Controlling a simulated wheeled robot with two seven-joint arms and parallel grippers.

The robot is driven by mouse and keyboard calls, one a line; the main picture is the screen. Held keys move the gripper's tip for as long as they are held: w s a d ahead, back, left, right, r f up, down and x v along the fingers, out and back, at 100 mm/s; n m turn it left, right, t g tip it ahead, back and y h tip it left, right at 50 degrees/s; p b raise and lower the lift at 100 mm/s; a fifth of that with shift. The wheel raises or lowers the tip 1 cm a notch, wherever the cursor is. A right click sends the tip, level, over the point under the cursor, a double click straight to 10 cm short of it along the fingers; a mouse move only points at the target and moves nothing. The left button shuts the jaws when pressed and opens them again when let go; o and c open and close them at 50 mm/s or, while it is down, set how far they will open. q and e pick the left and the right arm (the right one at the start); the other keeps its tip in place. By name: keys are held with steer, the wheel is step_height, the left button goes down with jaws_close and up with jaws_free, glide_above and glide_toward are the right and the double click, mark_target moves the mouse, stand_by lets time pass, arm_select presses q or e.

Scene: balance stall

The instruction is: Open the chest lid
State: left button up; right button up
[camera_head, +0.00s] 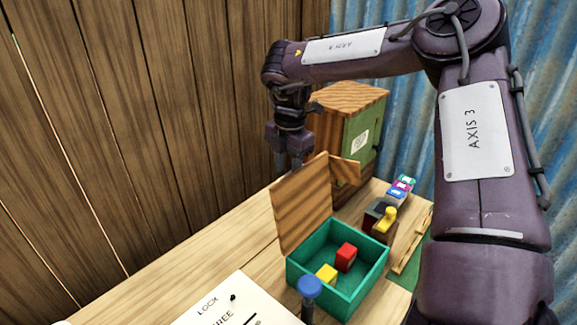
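The chest is a teal open-topped box (334,293) on the wooden table. Its wooden lid (303,208) stands up, close to vertical, along the back left side, so the inside shows. A red block (346,256) and a yellow block (327,273) lie inside. My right gripper (289,166) points down at the top edge of the lid, with its fingertips close to or partly behind that edge. I cannot tell whether it touches the lid, or whether its fingers are apart. My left gripper is not in view.
A blue-topped post (308,287) stands before the chest. A lettered white sheet (235,305) lies front left. A green cabinet (361,138) stands behind. A dark box with a yellow handle (386,219) and small coloured blocks (401,186) are right. A plank wall closes the left.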

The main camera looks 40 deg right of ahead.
steer(key=shift+w+r, duration=0.2)
steer(key=shift+r, duration=0.05)
step_height(320, 180, up, 7)
steer(key=b, duration=0.1)
steer(key=shift+s+r, duration=0.2)
steer(key=shift+s, duration=0.15)
steer(key=shift+s+f, duration=0.1)
stand_by(0.5)
